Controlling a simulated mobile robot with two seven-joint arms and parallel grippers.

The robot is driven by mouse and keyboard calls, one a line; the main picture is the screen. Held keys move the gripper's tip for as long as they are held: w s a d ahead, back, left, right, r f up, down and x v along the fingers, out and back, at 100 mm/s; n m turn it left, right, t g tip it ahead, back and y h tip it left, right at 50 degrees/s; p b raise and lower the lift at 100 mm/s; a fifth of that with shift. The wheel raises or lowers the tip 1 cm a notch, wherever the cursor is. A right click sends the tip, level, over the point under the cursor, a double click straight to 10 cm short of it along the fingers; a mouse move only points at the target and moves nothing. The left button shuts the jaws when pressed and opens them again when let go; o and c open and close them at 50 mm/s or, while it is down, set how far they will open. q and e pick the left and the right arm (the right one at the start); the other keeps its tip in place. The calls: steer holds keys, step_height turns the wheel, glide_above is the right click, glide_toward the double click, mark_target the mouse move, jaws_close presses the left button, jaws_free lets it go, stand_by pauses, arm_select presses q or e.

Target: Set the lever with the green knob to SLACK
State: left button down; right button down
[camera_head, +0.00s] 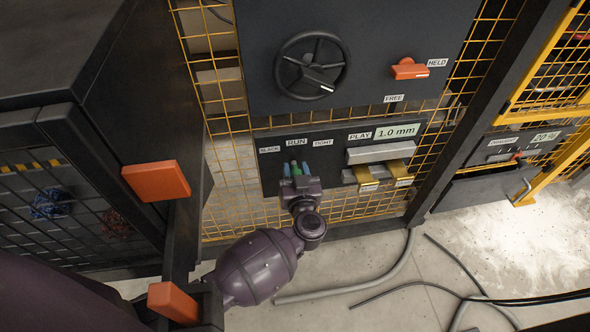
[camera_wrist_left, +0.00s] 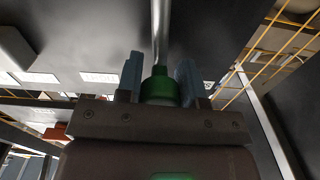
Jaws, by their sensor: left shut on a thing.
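The lever with the green knob (camera_head: 294,168) is on the lower dark panel (camera_head: 268,180), under the labels SLACK (camera_head: 270,150), RUN (camera_head: 297,142) and TIGHT (camera_head: 322,142). The knob is below RUN, between SLACK at the left and TIGHT at the right. My left gripper (camera_head: 295,169) is shut on the knob, reaching in from below. In the left wrist view the green knob (camera_wrist_left: 159,86) sits between the two blue-grey fingers, with the metal lever rod (camera_wrist_left: 160,28) running up from it. My right gripper is not in view.
Above is a panel with a black handwheel (camera_head: 311,66) and an orange handle (camera_head: 408,69) near HELD and FREE. Right of the lever are a 1.0 mm display (camera_head: 397,131) and two yellow tabs (camera_head: 398,169). Yellow mesh surrounds the panels. A dark cabinet stands left; hoses lie on the floor.

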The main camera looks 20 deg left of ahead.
mark_target(281, 162)
arm_select(q)
steer(key=shift+s+a+r+n, duration=0.2)
steer(key=shift+a+n, duration=0.15)
steer(key=shift+n, duration=0.15)
steer(key=shift+s+a+f+n+p, duration=0.25)
steer(key=shift+s+a+n+p, duration=0.1)
steer(key=shift+a+n, duration=0.2)
steer(key=shift+s+a+f+n+p, duration=0.3)
steer(key=shift+a+n, duration=0.1)
steer(key=shift+n, duration=0.25)
steer(key=shift+s+a+f+n, duration=0.2)
steer(key=shift+a+n, duration=0.05)
steer(key=shift+n, duration=0.15)
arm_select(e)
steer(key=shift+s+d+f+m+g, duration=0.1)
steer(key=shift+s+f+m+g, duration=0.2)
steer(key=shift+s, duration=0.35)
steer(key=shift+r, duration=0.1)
arm_select(q)
steer(key=c, duration=0.8)
jaws_free()
steer(key=shift+o, duration=0.2)
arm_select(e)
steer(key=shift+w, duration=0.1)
arm_select(q)
steer(key=shift+s, duration=0.1)
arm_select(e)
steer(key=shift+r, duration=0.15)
